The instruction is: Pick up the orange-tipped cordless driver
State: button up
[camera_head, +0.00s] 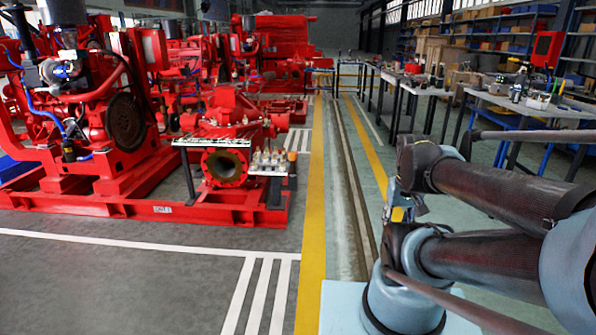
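I cannot pick out the orange-tipped cordless driver for certain. Small tools and parts stand on the grey workbench (500,101) at the right, too small to tell apart. A row of small bottle-like items (266,158) stands on a white shelf beside the red pump in the middle, with a small dark item with an orange-brown top (292,157) at its right end. My dark arm links fill the lower right, and my gripper cannot be made out there.
Red diesel pumpsets (100,110) fill the left. A second bench (428,90) stands farther back, near blue shelving with boxes (480,40). A yellow floor line (317,180) runs along the aisle. The grey floor at the front left is clear.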

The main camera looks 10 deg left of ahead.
aim_at(292, 155)
jog(key=i, duration=0.95)
jog(key=u, duration=0.05)
